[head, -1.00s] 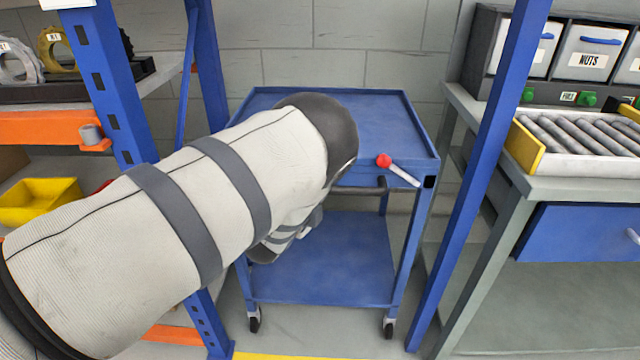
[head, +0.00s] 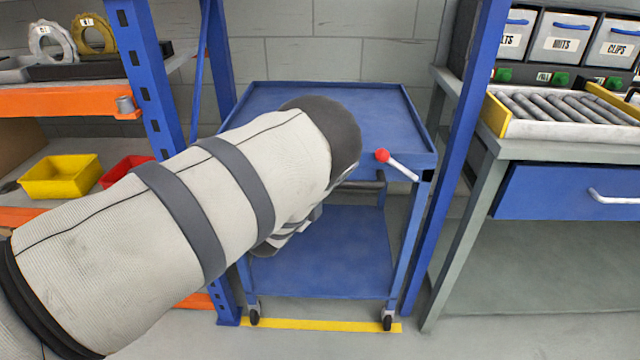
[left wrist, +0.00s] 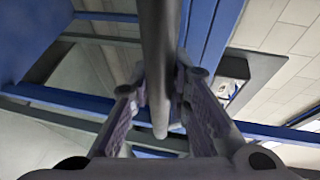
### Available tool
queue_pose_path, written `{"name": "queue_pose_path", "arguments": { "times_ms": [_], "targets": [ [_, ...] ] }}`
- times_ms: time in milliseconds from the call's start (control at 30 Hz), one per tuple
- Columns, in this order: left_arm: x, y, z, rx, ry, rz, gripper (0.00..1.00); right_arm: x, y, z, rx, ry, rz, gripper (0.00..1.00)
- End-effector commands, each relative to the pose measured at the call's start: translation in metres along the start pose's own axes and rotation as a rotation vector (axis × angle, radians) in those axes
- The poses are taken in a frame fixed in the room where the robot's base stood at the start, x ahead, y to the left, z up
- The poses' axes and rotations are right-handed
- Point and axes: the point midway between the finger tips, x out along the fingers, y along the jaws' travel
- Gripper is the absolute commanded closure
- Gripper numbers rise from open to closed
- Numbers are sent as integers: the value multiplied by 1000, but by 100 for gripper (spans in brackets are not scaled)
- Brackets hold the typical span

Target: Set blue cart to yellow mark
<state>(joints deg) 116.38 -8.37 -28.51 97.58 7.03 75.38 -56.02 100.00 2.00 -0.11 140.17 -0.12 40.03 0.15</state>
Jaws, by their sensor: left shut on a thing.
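The blue cart (head: 325,248) stands between two blue uprights, with a flat top tray, a lower shelf and a red-knobbed lever (head: 383,156) at its front right. Its front handle (head: 365,186) is partly covered by my left arm. The yellow mark (head: 320,325) is a strip on the floor under the cart's front edge; the front casters overlap it in the picture. In the left wrist view my left gripper (left wrist: 162,105) is shut around the dark handle bar (left wrist: 158,60). In the head view my arm hides this gripper. My right gripper is not in view.
A shelf rack (head: 70,100) with yellow and red bins stands close on the left. A grey workbench (head: 560,165) with a roller tray and a blue drawer (head: 555,192) stands close on the right. A block wall is behind. The floor in front is clear.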

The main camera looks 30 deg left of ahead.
Motion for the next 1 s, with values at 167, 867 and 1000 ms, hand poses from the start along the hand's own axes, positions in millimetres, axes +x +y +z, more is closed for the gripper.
{"name": "queue_pose_path", "arguments": {
  "times_ms": [167, 867, 1000],
  "targets": [
    [0, 0, 0, 1, 1, 0, 72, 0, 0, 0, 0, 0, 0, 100],
    [-80, 1, 0, 1, -2, 4, 62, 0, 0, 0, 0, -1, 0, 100],
    [-107, 1, 0, 1, -1, 2, 62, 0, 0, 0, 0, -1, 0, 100]
  ]
}}
